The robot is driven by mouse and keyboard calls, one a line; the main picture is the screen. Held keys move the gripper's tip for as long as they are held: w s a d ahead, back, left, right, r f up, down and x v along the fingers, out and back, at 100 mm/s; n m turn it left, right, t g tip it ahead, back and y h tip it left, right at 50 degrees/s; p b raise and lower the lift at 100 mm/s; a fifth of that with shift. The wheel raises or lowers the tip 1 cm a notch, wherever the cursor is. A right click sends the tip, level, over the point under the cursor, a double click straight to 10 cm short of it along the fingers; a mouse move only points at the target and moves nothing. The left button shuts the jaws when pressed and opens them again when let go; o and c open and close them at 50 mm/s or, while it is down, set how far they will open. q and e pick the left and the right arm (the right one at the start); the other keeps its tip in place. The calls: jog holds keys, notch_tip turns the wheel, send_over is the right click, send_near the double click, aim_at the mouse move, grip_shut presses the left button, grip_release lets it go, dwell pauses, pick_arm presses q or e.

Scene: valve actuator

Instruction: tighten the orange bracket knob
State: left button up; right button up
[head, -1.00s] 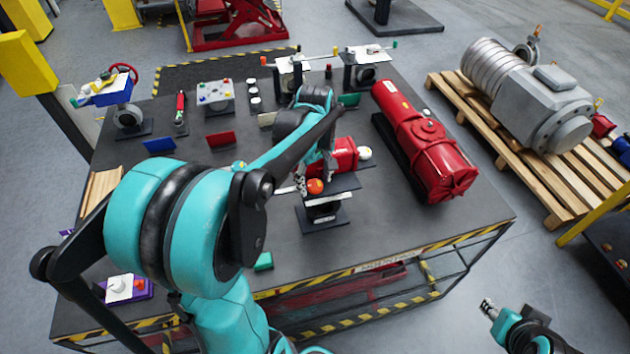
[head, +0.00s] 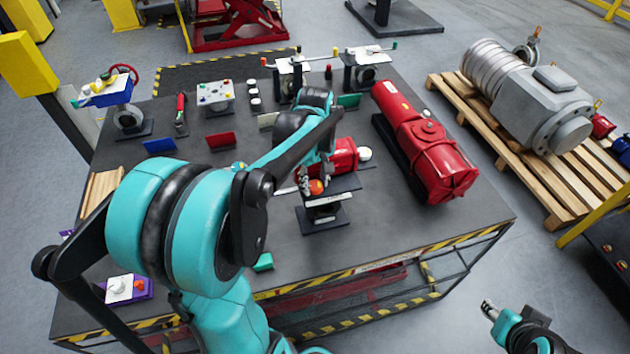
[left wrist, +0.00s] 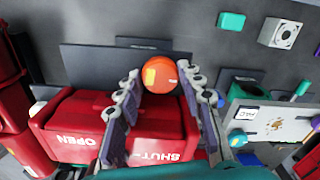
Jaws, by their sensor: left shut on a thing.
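The orange knob (head: 316,187) sits on the bracket with the dark plate (head: 322,213), near the front middle of the table. In the left wrist view the round orange knob (left wrist: 161,74), with a yellow mark on its face, lies between both fingers. My left gripper (head: 309,184) is shut on it; in the left wrist view the fingertips (left wrist: 159,72) flank it on both sides. The red actuator body (left wrist: 115,128), marked OPEN and SHUT, is just beside the knob. My right gripper (head: 489,309) hangs off the table at lower right, too small to judge.
A long red cylinder (head: 425,145) lies right of the bracket. A small green block (head: 263,262) and a purple box (head: 130,288) lie toward the front left. A valve with a red handwheel (head: 127,115) stands at the back left. The table's front right surface is clear.

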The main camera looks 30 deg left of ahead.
pick_arm(q)
jog(key=m, duration=1)
jog(key=shift+m, duration=0.4)
dwell(0.4)
jog(key=o, duration=1.2)
jog(key=shift+c, duration=0.2)
